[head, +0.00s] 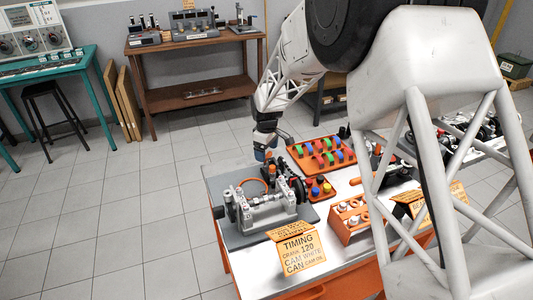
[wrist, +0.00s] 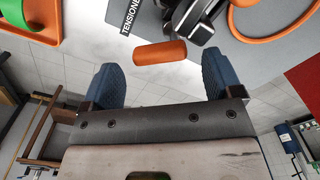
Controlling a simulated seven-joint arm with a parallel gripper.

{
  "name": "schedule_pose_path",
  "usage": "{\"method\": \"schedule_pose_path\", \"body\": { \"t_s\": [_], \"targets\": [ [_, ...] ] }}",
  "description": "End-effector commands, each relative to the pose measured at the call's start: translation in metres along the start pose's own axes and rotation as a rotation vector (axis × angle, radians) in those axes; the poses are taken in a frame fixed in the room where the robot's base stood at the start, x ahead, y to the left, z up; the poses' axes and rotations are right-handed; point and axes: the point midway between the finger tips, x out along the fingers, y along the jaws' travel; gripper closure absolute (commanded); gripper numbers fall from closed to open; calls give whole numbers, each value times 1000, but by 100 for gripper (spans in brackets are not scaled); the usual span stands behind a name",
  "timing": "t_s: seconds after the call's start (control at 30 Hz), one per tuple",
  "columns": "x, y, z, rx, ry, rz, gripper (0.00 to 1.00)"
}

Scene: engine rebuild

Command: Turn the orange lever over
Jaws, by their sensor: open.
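My gripper (wrist: 160,82) is open in the wrist view, its two blue fingers wide apart with nothing between them. The orange lever's cylindrical grip (wrist: 160,52) lies just beyond the fingertips, roughly centred across the gap. A dark piece beside it and a label reading "TENSIONER" (wrist: 129,16) are partly cut off at the top edge. In the head view my gripper (head: 262,150) is over the far edge of the workbench, behind the engine block (head: 268,211). The lever's joint is not clear in either view.
An orange ring (wrist: 279,35) lies to the right of the lever grip. An orange tray (head: 324,151) with coloured pieces stands right of my gripper. The timing sign (head: 300,252) and an orange rack (head: 345,221) stand nearer the front. Open floor lies left of the bench.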

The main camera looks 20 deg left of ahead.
Motion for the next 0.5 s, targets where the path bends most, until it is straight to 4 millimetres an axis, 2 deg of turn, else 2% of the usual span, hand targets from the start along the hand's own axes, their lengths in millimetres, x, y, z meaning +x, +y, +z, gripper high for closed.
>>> {"method": "schedule_pose_path", "body": {
  "t_s": [0.2, 0.5],
  "targets": [
    [14, 0, 0, 0, -1, -1, 15],
    [15, 0, 0, 0, 0, 0, 15]
  ]
}}
